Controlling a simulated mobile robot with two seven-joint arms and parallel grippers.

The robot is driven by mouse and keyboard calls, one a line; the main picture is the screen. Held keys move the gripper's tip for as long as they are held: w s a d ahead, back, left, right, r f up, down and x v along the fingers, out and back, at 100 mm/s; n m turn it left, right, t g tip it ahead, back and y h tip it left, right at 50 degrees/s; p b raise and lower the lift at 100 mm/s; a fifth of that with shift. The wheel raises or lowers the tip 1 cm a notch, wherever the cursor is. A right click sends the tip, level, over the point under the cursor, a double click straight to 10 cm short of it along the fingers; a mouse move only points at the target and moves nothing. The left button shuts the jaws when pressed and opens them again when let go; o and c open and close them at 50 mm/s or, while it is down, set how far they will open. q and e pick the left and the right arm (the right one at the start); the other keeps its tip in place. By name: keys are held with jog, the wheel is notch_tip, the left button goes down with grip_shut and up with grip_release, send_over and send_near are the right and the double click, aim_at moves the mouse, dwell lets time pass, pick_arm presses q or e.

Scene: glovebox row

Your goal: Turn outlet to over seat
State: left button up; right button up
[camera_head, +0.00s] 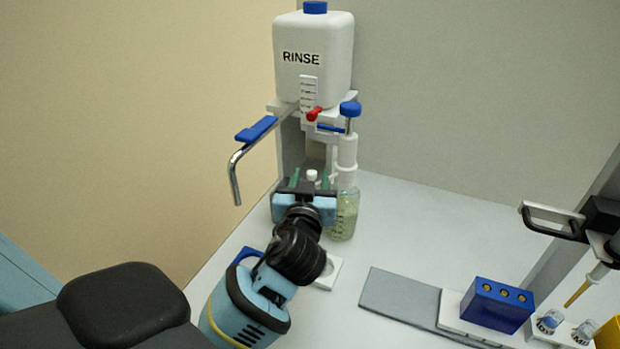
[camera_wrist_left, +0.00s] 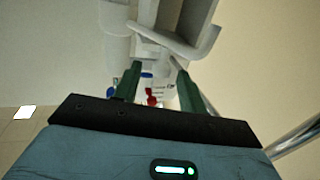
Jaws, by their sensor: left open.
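The outlet is a bent metal spout (camera_head: 236,178) with a blue lever grip (camera_head: 256,129), under the white RINSE bottle (camera_head: 313,50). It points out to the left, its tip hanging down over the bench's left side. A red tap (camera_head: 314,114) sits at the bottle's base. A white plate with a round recess (camera_head: 332,272), perhaps the seat, lies on the bench, partly hidden by my arm. My left gripper (camera_head: 309,178) is open and empty in front of the stand, below and right of the spout, not touching it. In the wrist view its fingers (camera_wrist_left: 158,78) stand apart.
A glass jar (camera_head: 343,218) with a blue-topped pump stands close right of my left gripper. A grey mat (camera_head: 396,303), a blue block (camera_head: 497,304) and small vials (camera_head: 550,320) lie at right. A pipette holder (camera_head: 552,218) stands at the right edge.

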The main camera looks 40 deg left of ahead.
pick_arm(q)
grip_shut()
pick_arm(e)
jog(key=shift+d, duration=0.1)
dwell(0.4)
